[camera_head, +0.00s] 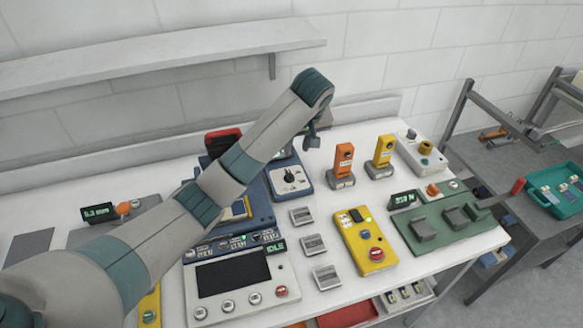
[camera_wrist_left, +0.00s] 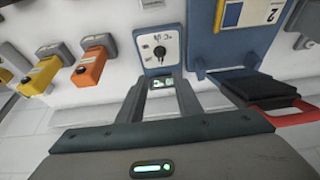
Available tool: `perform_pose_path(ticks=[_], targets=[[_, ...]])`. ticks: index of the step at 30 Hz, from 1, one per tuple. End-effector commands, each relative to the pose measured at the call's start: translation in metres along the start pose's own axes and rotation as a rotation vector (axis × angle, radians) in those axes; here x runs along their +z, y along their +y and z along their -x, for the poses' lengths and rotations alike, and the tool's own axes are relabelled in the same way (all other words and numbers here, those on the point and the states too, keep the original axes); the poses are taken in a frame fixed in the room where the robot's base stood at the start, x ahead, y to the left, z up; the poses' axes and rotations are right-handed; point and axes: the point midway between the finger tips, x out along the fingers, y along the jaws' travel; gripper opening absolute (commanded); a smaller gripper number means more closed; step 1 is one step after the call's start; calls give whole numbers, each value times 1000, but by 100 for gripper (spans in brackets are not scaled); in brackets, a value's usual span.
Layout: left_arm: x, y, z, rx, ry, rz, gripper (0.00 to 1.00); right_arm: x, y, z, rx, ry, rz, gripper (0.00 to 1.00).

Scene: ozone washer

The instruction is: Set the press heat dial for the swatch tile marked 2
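The heat dial (camera_head: 290,175) is a black knob on a white-faced blue panel, right of the blue press. It also shows in the left wrist view (camera_wrist_left: 160,51), ahead of my fingers, with a small green-lit display (camera_wrist_left: 163,83) nearer to them. A white and yellow tile marked 2 (camera_wrist_left: 270,14) lies on the blue press (camera_wrist_left: 232,50) in that view. In the head view the tile (camera_head: 235,211) is partly behind my arm. My left gripper (camera_head: 312,140) is above and behind the dial. Its fingers (camera_wrist_left: 161,103) are apart and empty. My right gripper is out of view.
A black block with a red handle (camera_wrist_left: 262,92) is near the left gripper. Orange (camera_head: 343,160) and yellow (camera_head: 383,152) handhelds stand right of the dial. Grey blocks (camera_head: 312,244), a yellow control box (camera_head: 364,240) and a white panel (camera_head: 235,285) occupy the front. A shelf (camera_head: 160,58) hangs behind.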

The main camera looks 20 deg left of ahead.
Motion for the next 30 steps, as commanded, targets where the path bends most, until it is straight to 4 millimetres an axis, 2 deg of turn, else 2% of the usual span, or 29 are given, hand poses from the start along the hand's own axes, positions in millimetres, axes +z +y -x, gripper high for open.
perform_pose_path(ticks=[11, 23, 24, 30], targets=[[1, 0, -6, 0, 0, 1, 32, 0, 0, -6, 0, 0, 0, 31], [3, 0, -36, 1, -2, 1, 32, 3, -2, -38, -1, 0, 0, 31], [0, -1, -36, -3, -2, 0, 32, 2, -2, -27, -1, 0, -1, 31], [-1, -1, -68, -5, -3, 0, 32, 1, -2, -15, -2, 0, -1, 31]])
